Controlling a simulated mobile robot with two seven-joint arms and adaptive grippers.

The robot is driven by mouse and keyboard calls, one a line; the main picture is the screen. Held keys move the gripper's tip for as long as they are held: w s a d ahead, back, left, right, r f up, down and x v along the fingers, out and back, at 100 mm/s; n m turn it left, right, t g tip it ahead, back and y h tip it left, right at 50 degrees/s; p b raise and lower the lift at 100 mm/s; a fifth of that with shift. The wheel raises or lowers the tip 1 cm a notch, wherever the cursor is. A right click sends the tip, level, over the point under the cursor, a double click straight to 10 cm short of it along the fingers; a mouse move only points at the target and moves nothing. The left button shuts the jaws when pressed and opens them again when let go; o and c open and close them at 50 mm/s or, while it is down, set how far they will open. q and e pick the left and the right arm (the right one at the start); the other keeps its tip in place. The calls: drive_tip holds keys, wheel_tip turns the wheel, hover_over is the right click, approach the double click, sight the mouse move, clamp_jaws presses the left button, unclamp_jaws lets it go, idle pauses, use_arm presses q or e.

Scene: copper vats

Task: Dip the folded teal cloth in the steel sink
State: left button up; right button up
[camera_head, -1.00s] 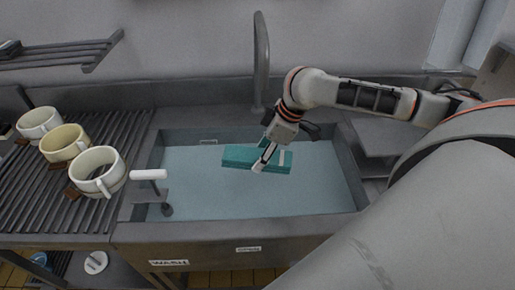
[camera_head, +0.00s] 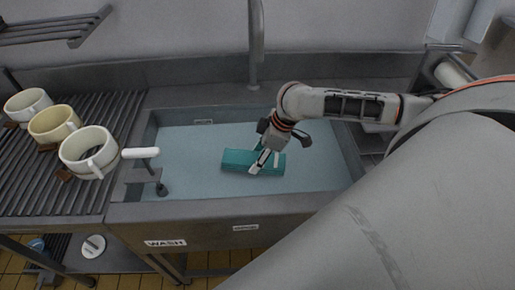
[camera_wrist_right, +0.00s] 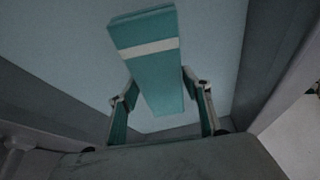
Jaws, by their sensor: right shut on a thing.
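The folded teal cloth (camera_head: 238,160) is a flat block with a pale stripe near its right end. My right gripper (camera_head: 262,163) is shut on it from above, in the steel sink (camera_head: 205,207). Pale blue water (camera_head: 210,137) fills the sink. In the right wrist view the cloth (camera_wrist_right: 152,75) lies between the two fingers (camera_wrist_right: 164,110), its white band showing. I cannot tell whether its underside touches the water. My left gripper is not in view.
Several mugs, among them a front white mug (camera_head: 86,150), stand on the slatted drainboard (camera_head: 75,195) at left. A white-handled lever (camera_head: 140,153) rises by the sink's left wall. The faucet (camera_head: 256,45) stands behind the sink.

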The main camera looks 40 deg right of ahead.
wheel_tip(320, 180, down, 6)
drive_tip(key=b, duration=0.1)
drive_tip(key=shift+f, duration=0.25)
drive_tip(key=shift+d, duration=0.1)
idle(0.7)
drive_tip(key=shift+s+d+p, duration=0.25)
drive_tip(key=shift+d+p, duration=0.15)
drive_tip(key=shift+p, duration=0.2)
